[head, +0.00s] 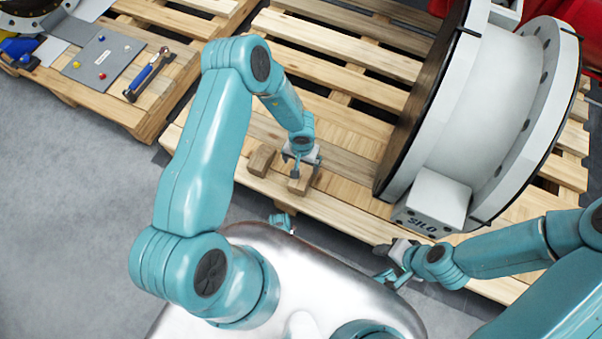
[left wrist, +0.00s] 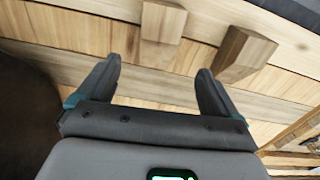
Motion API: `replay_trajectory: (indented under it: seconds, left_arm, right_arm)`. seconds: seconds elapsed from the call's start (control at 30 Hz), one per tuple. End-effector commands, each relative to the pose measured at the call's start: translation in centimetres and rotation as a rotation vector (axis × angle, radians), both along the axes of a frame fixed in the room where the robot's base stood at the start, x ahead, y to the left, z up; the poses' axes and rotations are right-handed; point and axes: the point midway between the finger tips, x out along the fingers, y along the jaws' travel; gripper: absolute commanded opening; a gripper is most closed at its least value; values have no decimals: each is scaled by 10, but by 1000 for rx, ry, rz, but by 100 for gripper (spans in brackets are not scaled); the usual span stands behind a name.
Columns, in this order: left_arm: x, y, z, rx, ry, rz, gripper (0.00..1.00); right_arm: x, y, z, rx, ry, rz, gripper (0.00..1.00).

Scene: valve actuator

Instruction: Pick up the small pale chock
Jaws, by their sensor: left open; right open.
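The small pale chock (head: 301,185) is a light wooden block on the pallet slats, just below my left gripper (head: 300,163) in the head view. In the left wrist view the chock (left wrist: 162,21) lies beyond the fingertips, roughly between their lines. My left gripper (left wrist: 157,82) is open, with nothing between its fingers. A second, browner wooden block (head: 261,160) sits to the left in the head view. This block (left wrist: 245,54) is on the right in the wrist view, near the right finger. My right gripper (head: 388,262) is open and empty near the pallet's front edge.
A big white flanged valve body (head: 470,120) stands on the pallet (head: 350,215), right of the chock, with a block marked SILO (head: 435,200) at its base. Another pallet at upper left holds a grey plate (head: 103,58) and a blue-handled tool (head: 148,76).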

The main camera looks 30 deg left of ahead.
Motion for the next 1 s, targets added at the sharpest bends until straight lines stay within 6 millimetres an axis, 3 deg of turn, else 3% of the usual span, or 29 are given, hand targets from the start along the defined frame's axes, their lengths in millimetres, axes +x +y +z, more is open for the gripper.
replay_trajectory:
  seconds: [0.03,0.2,0.47,0.77,1.0]
  left_arm:
    - [-1,-1,-20,0,2,-1,94]
    - [-1,-3,-52,0,1,-1,94]
    - [-1,-4,-69,0,0,-3,94]
    - [-6,-3,-114,-1,0,-4,94]
    - [-6,-2,-115,-1,-1,-4,94]
  right_arm:
    - [0,0,-14,0,0,0,43]
    - [2,-1,-27,-2,-3,-6,43]
    - [4,-4,-34,-2,-6,-15,43]
    - [9,-9,-60,-6,-16,-37,43]
    - [10,-9,-58,-7,-17,-38,43]
